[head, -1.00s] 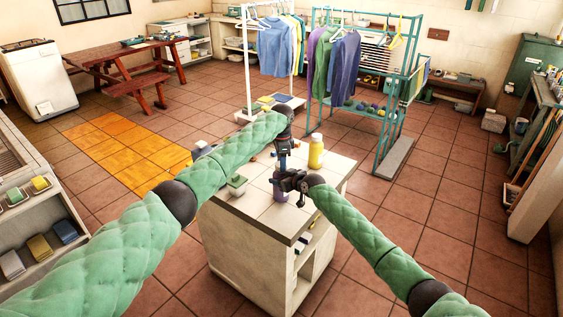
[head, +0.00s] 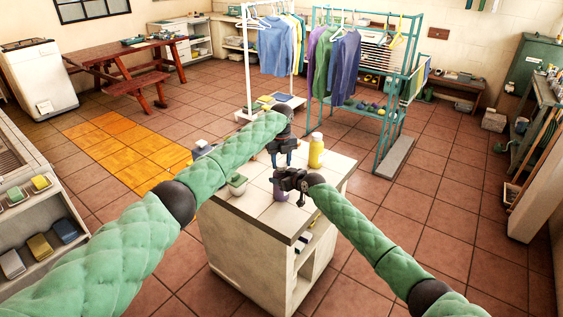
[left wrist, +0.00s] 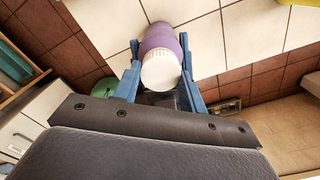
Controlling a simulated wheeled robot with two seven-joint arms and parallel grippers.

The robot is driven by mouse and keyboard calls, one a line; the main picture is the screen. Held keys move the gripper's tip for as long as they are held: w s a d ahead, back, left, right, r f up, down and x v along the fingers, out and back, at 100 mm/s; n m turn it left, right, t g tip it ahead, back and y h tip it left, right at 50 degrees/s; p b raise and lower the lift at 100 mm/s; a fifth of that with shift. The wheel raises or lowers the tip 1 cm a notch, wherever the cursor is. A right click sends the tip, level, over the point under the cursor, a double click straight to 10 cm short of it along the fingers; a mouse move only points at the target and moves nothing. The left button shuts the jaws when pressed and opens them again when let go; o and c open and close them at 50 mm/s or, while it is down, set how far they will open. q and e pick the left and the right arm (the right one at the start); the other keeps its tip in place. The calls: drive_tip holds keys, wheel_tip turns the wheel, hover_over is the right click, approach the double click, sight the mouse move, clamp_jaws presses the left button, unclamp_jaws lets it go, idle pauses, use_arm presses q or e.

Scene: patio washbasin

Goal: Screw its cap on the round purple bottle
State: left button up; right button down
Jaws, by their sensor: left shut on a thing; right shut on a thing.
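The round purple bottle (head: 280,191) stands upright on the white tiled counter. My right gripper (head: 290,180) is shut on it near its top and partly hides it. My left gripper (head: 282,163) points down from above. In the left wrist view its blue fingers (left wrist: 160,68) stand on both sides of the white ribbed cap (left wrist: 161,72) and are shut on it. The purple bottle (left wrist: 160,40) shows just behind the cap, in line with it. I cannot tell whether the cap touches or is seated on the neck. The cap is too small to make out in the head view.
A yellow bottle (head: 316,152) stands at the counter's back right. A small green-topped item (head: 237,184) is at its left edge. The tiled counter (head: 258,203) has free room at the front. Clothes racks (head: 384,120) stand behind on the brown floor.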

use_arm(q)
drive_tip(key=m, duration=0.4)
drive_tip(key=shift+w+a, duration=0.1)
drive_tip(key=shift+a, duration=0.05)
drive_tip(key=m, duration=0.4)
drive_tip(key=o, duration=0.8)
drive_tip(key=shift+o, duration=0.6)
drive_tip(key=shift+r, duration=0.1)
drive_tip(key=shift+r, duration=2.2)
